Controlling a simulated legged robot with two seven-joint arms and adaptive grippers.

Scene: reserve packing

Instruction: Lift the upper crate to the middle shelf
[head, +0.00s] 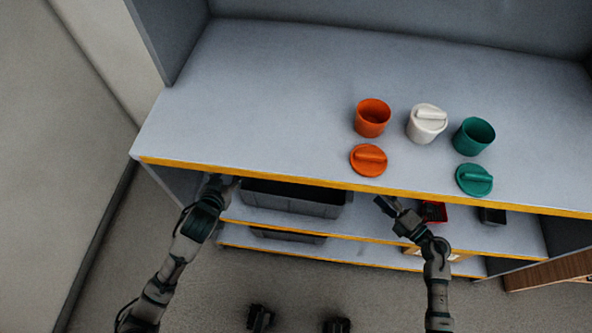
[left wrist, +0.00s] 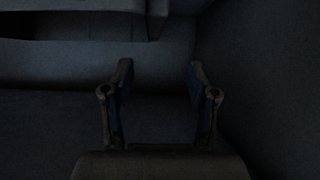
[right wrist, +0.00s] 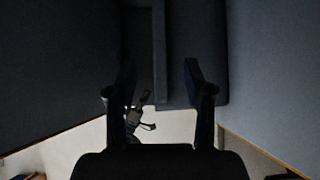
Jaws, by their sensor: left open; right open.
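A dark grey crate (head: 295,202) is under the worktop, at the level of the middle shelf (head: 352,223); its back is hidden by the worktop. A second grey crate (head: 288,237) shows partly on the lowest shelf. My left gripper (head: 228,182) is at the upper crate's left end, just under the worktop's yellow edge. In the left wrist view its fingers (left wrist: 160,85) are apart with nothing between them, and a dark rim shows at upper left. My right gripper (head: 383,203) is to the right of the crate, apart from it. Its fingers (right wrist: 160,85) are open and empty.
On the worktop (head: 250,90) stand an orange cup (head: 372,118), a white lidded cup (head: 427,123) and a green cup (head: 474,136), with orange (head: 368,160) and green (head: 474,180) lids. A red bin (head: 433,212) and dark box (head: 492,216) sit right of my right gripper.

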